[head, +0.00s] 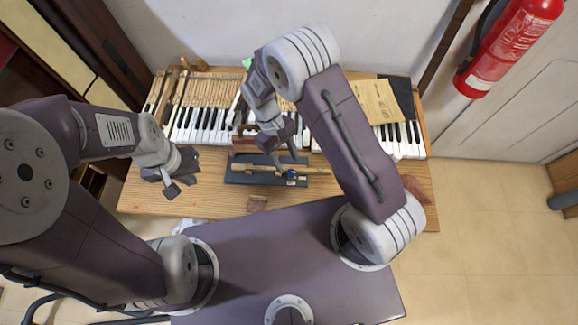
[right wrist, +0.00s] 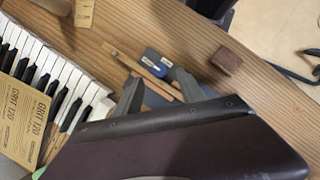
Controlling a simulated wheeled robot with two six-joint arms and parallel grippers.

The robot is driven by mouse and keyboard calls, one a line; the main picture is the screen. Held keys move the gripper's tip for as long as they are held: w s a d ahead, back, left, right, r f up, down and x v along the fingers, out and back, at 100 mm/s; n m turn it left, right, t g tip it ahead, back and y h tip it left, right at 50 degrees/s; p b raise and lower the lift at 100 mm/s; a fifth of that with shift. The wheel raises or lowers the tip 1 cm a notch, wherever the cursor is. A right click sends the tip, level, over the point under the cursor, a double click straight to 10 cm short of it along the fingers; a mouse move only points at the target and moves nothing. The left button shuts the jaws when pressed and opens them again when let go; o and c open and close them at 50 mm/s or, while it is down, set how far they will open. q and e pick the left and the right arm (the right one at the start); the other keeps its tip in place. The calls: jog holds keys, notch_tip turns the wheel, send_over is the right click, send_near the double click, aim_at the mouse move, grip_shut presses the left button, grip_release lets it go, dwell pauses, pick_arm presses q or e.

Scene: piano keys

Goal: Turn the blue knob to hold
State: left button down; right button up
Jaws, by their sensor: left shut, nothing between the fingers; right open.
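A small blue knob (head: 291,174) sits on a dark flat base (head: 237,177) in front of the piano keys. In the right wrist view the blue knob (right wrist: 158,70) shows just beyond my fingertips, by a grey-blue block (right wrist: 152,55). My right gripper (head: 285,158) is open and empty, with its fingers pointing down near the knob, just behind it in the head view. In the right wrist view its two fingers (right wrist: 158,90) stand apart, with the knob roughly between their tips; I cannot tell whether they touch it. My left gripper (head: 179,188) is shut and empty, well to the left.
A wooden stick (head: 312,171) lies across the base. A fire extinguisher (head: 508,48) hangs far right.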

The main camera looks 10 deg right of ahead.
jog(key=v, duration=0.5)
dwell(0.3)
